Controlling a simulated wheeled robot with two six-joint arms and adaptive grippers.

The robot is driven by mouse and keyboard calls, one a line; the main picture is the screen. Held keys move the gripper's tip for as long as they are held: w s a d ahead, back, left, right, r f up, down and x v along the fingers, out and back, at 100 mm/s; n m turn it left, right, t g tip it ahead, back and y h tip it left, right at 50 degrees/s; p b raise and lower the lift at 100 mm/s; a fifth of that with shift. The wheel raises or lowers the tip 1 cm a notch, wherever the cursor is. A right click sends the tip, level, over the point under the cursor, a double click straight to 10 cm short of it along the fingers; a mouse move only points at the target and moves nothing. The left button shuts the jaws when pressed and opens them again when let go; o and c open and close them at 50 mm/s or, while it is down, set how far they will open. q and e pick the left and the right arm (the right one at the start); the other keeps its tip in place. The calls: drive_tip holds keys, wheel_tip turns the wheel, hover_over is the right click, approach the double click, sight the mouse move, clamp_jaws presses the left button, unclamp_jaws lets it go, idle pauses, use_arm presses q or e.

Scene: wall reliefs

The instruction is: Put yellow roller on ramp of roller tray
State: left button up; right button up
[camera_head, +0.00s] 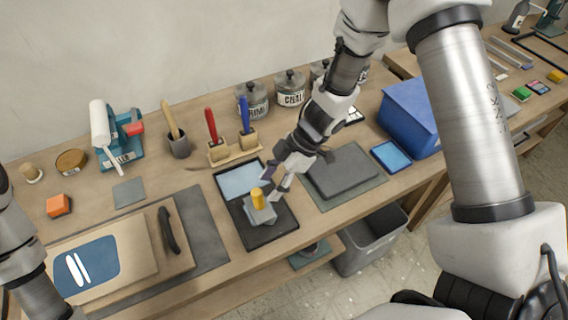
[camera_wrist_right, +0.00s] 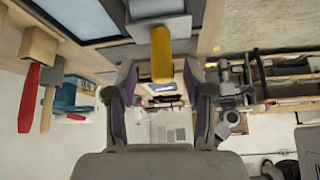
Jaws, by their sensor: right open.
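A yellow upright cylinder (camera_head: 257,198) stands on a grey block (camera_head: 260,213) over the black tray (camera_head: 268,234); I take it as the yellow roller's grip. The tray's far part holds a pale blue panel (camera_head: 240,180); I cannot tell which part is the ramp. My right gripper (camera_head: 272,186) is at the cylinder, open. In the right wrist view the yellow cylinder (camera_wrist_right: 161,55) lies between the two fingertips (camera_wrist_right: 160,80), with a visible gap on each side. The grey block (camera_wrist_right: 158,24) is just beyond the fingertips. My left arm shows at the left edge; its gripper is out of view.
Behind the tray stand a wooden rack (camera_head: 235,152) with red and blue handled tools and several jars (camera_head: 291,88). Right are a dark slab (camera_head: 341,170) and a blue bin (camera_head: 410,112). Left is a board (camera_head: 130,247) with a black handle. The table's front edge is near.

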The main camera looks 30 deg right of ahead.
drive_tip(key=p+v, duration=0.2)
drive_tip(key=v, duration=0.6)
drive_tip(key=s+a+f+m, duration=0.1)
drive_tip(key=s+f+m, duration=0.1)
drive_tip(key=f+m, duration=0.2)
drive_tip(key=s+a+f+m, duration=0.2)
drive_tip(key=s+f+m, duration=0.1)
drive_tip(key=f, duration=0.2)
drive_tip(key=s+a+f+m+t, duration=0.1)
drive_tip(key=s+f+m, duration=0.2)
drive_tip(key=f+m, duration=0.1)
drive_tip(key=shift+s+a+f+m, duration=0.2)
drive_tip(key=shift+a+f+m, duration=0.1)
drive_tip(key=shift+f, duration=0.3)
drive_tip(key=s+d+f+m+g+h, duration=0.1)
drive_tip(key=s+d+f+m+h, duration=0.4)
drive_tip(key=s, duration=0.7)
drive_tip(key=d+f+h, duration=0.1)
drive_tip(key=d+f, duration=0.1)
drive_tip(key=d, duration=0.1)
drive_tip(key=shift+d+f+m+g+h, duration=0.15)
drive_tip(key=shift+f+m+g+h, duration=0.15)
